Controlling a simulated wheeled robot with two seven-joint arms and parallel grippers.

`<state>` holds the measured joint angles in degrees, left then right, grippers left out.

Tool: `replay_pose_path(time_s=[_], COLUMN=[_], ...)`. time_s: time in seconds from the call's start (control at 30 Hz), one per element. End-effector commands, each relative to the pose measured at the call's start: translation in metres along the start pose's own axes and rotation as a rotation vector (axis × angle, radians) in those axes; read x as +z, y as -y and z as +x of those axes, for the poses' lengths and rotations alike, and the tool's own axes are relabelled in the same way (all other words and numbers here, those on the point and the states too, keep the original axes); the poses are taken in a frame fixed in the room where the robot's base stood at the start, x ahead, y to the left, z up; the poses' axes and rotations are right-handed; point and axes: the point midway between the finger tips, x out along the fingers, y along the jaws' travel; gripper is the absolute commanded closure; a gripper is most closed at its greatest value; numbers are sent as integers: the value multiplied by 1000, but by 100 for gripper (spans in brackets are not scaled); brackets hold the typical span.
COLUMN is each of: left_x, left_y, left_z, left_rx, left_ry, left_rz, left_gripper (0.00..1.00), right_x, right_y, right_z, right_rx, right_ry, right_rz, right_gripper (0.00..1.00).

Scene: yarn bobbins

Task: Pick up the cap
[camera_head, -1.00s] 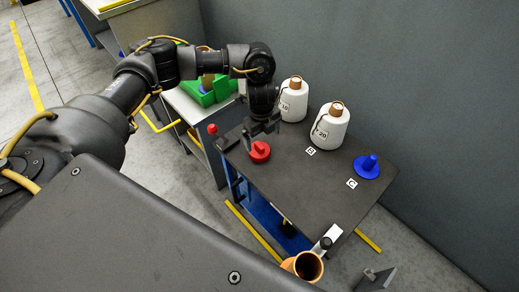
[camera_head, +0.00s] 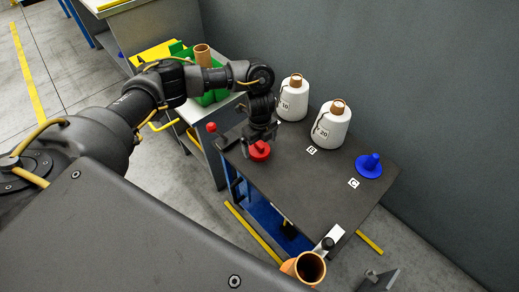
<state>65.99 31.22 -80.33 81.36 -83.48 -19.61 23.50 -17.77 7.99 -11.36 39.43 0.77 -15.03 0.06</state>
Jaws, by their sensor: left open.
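A red cap (camera_head: 260,152) stands on the dark table near its left edge. A blue cap (camera_head: 369,166) stands on the table's right part, by the label C. My left gripper (camera_head: 259,138) is open and points down at the red cap, with its fingers at the cap's upper part. From this view I cannot tell whether the fingers touch it. My right gripper is not in view.
Two white yarn bobbins (camera_head: 330,127) and (camera_head: 293,98) stand along the table's back. A green bin (camera_head: 213,97) is on the cart to the left. An orange tube (camera_head: 309,267) is at the front. The middle of the dark table (camera_head: 310,185) is clear.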

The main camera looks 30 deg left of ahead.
Motion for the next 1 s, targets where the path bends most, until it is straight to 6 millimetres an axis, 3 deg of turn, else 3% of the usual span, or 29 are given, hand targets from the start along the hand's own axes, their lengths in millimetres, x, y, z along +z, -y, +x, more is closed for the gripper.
replay_pose_path(time_s=[0.2, 0.5, 0.87, 1.0], left_x=[-2, -1, -1, -1], left_y=[2, 2, 2, 2], left_z=[31, 35, 35, 35], left_rx=[3, 0, 1, 1], left_ry=[0, 0, 1, 1], left_rz=[-1, 1, 1, 0], left_gripper=[4, 4, 49, 51], right_x=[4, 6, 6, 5], right_y=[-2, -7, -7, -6], right_z=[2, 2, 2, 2], right_rx=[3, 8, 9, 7], right_ry=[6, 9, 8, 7], right_rz=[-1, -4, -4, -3], right_gripper=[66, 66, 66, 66])
